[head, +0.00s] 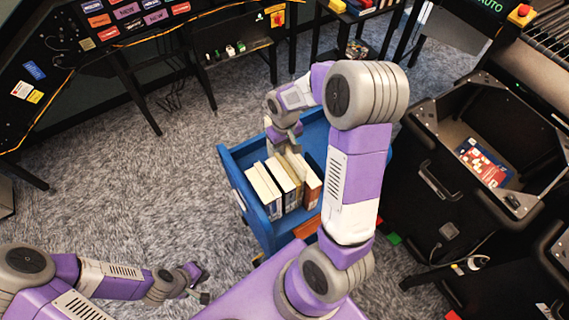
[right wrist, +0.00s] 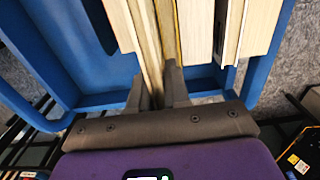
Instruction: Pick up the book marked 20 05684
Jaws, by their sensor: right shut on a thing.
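Several upright books stand side by side in a blue cart (head: 236,176) in the head view. I cannot read the mark 20 05684 on any of them. In the right wrist view, my right gripper (right wrist: 160,88) is shut on a thin book (right wrist: 170,35), which stands upright in the row between other books. A thick pale book (right wrist: 198,30) is to its right. My left gripper (head: 202,284) hangs over the carpet at the lower left, open and empty.
A black bin (head: 430,130) at the right holds a red and blue item (head: 484,162). A dark desk with coloured labels (head: 125,12) stands at the upper left. Grey carpet (head: 120,190) lies free left of the cart.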

